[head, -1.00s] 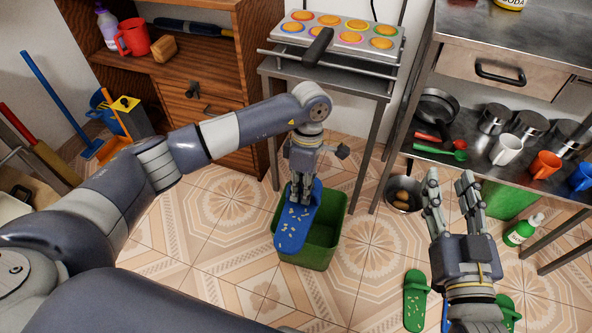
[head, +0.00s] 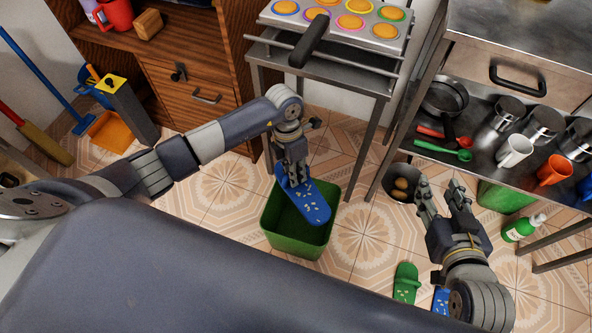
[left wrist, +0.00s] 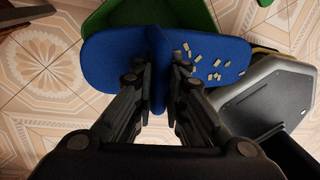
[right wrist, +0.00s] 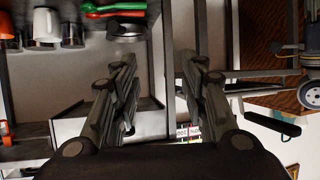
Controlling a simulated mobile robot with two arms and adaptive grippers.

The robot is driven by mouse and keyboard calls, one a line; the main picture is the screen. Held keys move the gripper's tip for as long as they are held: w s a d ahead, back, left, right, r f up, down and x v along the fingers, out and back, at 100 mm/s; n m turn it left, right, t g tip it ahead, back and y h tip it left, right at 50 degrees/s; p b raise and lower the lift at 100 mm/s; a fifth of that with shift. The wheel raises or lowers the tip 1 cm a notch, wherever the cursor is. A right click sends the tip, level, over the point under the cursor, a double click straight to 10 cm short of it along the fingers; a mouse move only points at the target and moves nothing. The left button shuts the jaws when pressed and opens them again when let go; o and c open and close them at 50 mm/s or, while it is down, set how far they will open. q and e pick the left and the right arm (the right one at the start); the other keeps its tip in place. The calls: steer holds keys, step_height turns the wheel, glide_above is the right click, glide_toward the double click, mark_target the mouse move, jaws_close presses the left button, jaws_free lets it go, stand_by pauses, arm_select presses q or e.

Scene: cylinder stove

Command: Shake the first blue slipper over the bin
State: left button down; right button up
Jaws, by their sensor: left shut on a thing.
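A blue slipper (head: 308,204) with several pale crumbs on its sole is held over the green bin (head: 290,243). My left gripper (head: 294,184) is shut on the slipper's strap; the left wrist view shows the fingers on either side of it, with the slipper (left wrist: 115,62) spread across the view and crumbs on one end. The bin's rim (left wrist: 180,12) shows behind it. Another blue slipper (head: 441,300) lies on the floor at the right, partly hidden by my right arm. My right gripper (head: 440,196) is open and empty, above the floor by the metal shelf.
A green slipper (head: 405,283) lies on the floor. A metal pot (head: 401,186) with brown round things stands by the shelf leg. The small table (head: 345,72) with a muffin tray is behind the bin. Floor left of the bin is clear.

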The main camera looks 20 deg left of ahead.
mark_target(302, 186)
arm_select(q)
steer(key=shift+f+b, duration=0.65)
steer(key=shift+f, duration=0.2)
steer(key=shift+f+b, duration=0.6)
steer(key=shift+f, duration=0.15)
arm_select(e)
step_height(302, 186, up, 13)
steer(key=w+a+t+y, duration=0.2)
steer(key=t, duration=0.5)
steer(key=shift+w+a, duration=0.2)
